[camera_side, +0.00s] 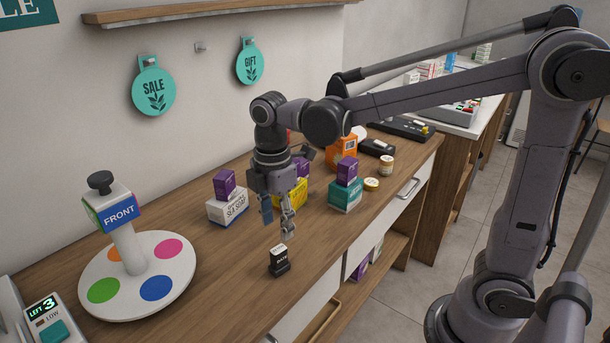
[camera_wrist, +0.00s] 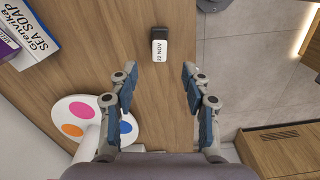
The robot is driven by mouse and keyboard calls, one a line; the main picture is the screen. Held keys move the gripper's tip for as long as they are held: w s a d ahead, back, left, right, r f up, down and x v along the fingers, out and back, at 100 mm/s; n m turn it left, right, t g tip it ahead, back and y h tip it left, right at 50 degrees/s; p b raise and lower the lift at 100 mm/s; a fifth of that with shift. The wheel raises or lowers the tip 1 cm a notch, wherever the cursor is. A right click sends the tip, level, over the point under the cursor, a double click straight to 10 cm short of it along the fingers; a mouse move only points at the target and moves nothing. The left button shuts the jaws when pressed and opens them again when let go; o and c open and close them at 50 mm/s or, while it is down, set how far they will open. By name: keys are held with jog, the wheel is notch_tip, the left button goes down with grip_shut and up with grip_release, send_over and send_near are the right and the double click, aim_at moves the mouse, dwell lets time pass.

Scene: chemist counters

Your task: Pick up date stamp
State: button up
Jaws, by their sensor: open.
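The date stamp (camera_side: 279,261) is a small black block with a white label, standing on the wooden counter near its front edge. In the wrist view the date stamp (camera_wrist: 159,47) shows its dark body and a white face reading "22 NOV". My gripper (camera_side: 277,229) is above the counter, just above and a little behind the stamp in the side view. Its fingers are apart with nothing between them. In the wrist view my gripper (camera_wrist: 160,80) has blue-padded fingertips on both sides, and the stamp lies beyond them, roughly centred in the gap.
A white sea soap box (camera_side: 228,208) with a purple box on top stands behind, with yellow, teal and orange boxes farther right. A round stand (camera_side: 182,287) with coloured dots and a "FRONT" block is at left. The counter (camera_side: 225,270) around the stamp is clear.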

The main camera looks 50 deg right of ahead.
aim_at(278, 248)
jog(key=shift+f, duration=4.85)
grip_shut()
